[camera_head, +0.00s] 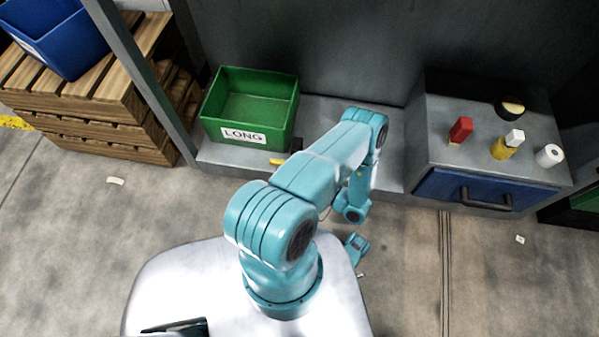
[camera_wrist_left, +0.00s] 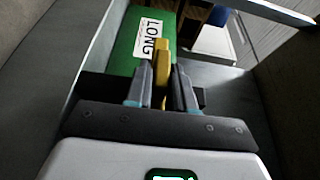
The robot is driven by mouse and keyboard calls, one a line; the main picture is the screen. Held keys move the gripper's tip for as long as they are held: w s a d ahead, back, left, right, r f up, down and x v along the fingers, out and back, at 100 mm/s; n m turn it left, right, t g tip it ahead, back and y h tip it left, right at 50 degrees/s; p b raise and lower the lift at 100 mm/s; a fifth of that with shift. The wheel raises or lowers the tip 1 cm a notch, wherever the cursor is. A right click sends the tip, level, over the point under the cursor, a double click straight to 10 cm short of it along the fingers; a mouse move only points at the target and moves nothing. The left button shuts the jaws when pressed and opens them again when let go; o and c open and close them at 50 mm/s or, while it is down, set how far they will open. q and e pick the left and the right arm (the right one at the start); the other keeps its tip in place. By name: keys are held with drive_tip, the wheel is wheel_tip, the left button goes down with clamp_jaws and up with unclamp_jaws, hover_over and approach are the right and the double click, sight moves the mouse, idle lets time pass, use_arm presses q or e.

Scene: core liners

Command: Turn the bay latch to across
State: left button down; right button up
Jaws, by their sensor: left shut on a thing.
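The bay latch shows as a small yellow handle (camera_head: 277,161) at the front edge of the grey shelf, just before the right end of the green bin. In the left wrist view the yellow handle (camera_wrist_left: 161,58) stands between the two fingers of my left gripper (camera_wrist_left: 162,80), which is shut on it. In the head view my teal arm hides most of the gripper and part of the latch area, so I cannot tell the latch's exact angle.
The green bin (camera_head: 222,128) labelled LONG stands on the grey shelf (camera_head: 330,112). To the right is a cabinet (camera_head: 450,105) with a blue drawer (camera_head: 440,187), a red block (camera_head: 461,130), a yellow bottle (camera_head: 502,149) and a white roll (camera_head: 549,156). Wooden pallets (camera_head: 95,110) with a blue bin (camera_head: 62,40) stand left.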

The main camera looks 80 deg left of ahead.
idle(0.4)
use_arm(q)
drive_tip(key=c, duration=1.1)
unclamp_jaws()
use_arm(e)
drive_tip(key=shift+s, duration=0.1)
use_arm(q)
drive_tip(key=shift+d, duration=0.1)
